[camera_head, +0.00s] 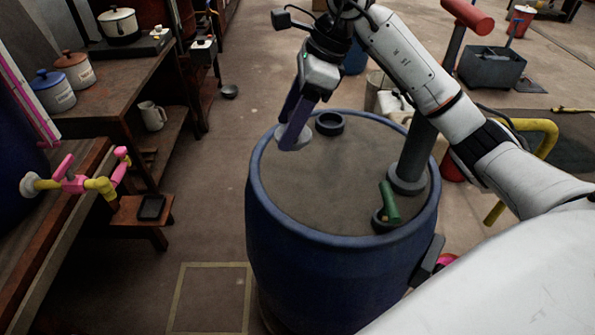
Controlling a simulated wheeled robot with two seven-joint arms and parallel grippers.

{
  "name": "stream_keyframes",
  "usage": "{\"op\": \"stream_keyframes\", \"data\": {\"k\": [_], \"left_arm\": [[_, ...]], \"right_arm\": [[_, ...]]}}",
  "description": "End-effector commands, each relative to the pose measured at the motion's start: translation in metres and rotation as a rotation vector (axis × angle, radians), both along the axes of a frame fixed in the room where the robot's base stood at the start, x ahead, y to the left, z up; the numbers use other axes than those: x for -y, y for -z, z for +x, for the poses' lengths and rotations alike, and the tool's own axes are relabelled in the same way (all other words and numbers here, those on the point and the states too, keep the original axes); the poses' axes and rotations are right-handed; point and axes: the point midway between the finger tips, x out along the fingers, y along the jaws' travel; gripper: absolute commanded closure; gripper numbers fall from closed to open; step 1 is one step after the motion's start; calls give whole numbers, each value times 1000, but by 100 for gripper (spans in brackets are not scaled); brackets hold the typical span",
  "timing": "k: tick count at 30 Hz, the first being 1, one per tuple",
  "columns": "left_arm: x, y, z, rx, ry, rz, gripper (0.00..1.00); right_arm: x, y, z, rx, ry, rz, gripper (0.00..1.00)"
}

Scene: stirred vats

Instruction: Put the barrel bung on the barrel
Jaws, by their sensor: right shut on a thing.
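The blue barrel (330,285) stands upright in the middle of the view, with a flat brownish top. A dark raised ring with an opening (330,122) sits near the far edge of that top. My right gripper (293,125) reaches in from above and is shut on a pale grey round piece, which looks like the barrel bung (291,141). The bung is at the far left part of the barrel top, to the left of the ring and apart from it. I cannot tell whether it touches the top. My left gripper is not in view.
A grey pipe with a red handle (468,15) rises from the right of the barrel top, near a green-handled fitting (390,203). A wooden bench with pots (75,69) stands at left, with pink and yellow pipework (75,183) nearer.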

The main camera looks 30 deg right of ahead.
Motion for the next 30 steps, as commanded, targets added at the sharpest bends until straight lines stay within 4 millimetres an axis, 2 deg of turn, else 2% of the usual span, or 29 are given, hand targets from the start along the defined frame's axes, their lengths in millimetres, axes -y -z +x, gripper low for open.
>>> {"op": "stream_keyframes", "data": {"k": [6,14,19,30], "left_arm": [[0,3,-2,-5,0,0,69],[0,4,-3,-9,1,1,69],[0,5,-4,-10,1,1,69],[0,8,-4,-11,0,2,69]], "right_arm": [[0,42,-1,-6,10,2,74],[0,65,0,-3,8,2,74],[0,89,-1,-5,9,2,74],[0,97,0,-1,7,0,74]]}}
